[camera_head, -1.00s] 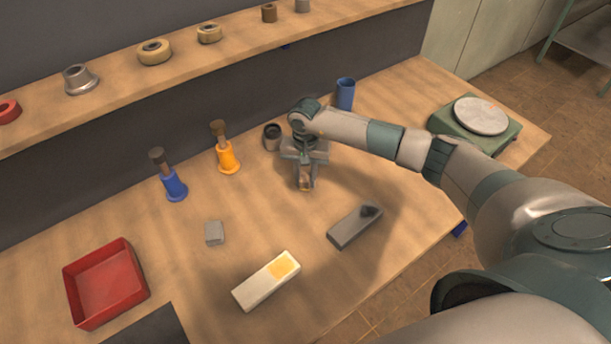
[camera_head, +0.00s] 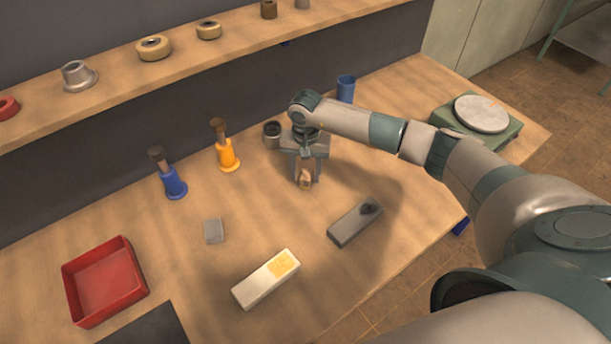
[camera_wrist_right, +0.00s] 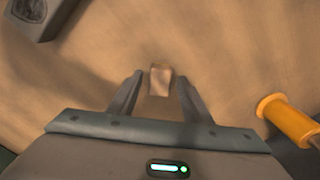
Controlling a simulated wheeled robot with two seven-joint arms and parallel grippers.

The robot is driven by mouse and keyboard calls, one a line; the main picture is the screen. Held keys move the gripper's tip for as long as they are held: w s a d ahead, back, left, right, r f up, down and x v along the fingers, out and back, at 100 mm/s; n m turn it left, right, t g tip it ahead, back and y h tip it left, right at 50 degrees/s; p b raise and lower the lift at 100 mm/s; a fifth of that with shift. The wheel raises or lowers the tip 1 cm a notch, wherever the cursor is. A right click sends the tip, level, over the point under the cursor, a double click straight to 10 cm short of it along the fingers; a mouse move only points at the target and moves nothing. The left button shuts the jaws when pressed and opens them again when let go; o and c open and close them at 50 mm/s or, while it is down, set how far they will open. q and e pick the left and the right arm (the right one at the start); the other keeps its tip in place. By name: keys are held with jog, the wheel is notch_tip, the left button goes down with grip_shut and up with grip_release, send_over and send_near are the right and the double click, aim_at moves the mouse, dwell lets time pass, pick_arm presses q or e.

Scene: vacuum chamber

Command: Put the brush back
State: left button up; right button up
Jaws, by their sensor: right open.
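My right gripper (camera_head: 305,179) is open above the middle of the table. A small brown piece (camera_head: 305,184) shows between its fingertips. In the right wrist view the same brown piece (camera_wrist_right: 161,79) lies between the open fingers of the gripper (camera_wrist_right: 160,76), with gaps at both sides. I cannot tell whether it is the brush. A brown-topped, brush-like tool stands upright in an orange base (camera_head: 229,160), and a similar one stands in a blue base (camera_head: 174,188). The orange base also shows in the right wrist view (camera_wrist_right: 288,120). My left gripper is out of view.
A dark cup (camera_head: 272,134) and a blue cup (camera_head: 346,88) stand behind the gripper. A grey block (camera_head: 350,228), a white block (camera_head: 255,289), a small grey cube (camera_head: 214,231) and a red tray (camera_head: 122,250) lie nearer. A green scale (camera_head: 507,137) stands at right.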

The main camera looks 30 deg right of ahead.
aim_at(306, 175)
notch_tip(306, 175, up, 11)
jog(key=b, duration=0.4)
jog(key=shift+f, duration=0.2)
dwell(0.4)
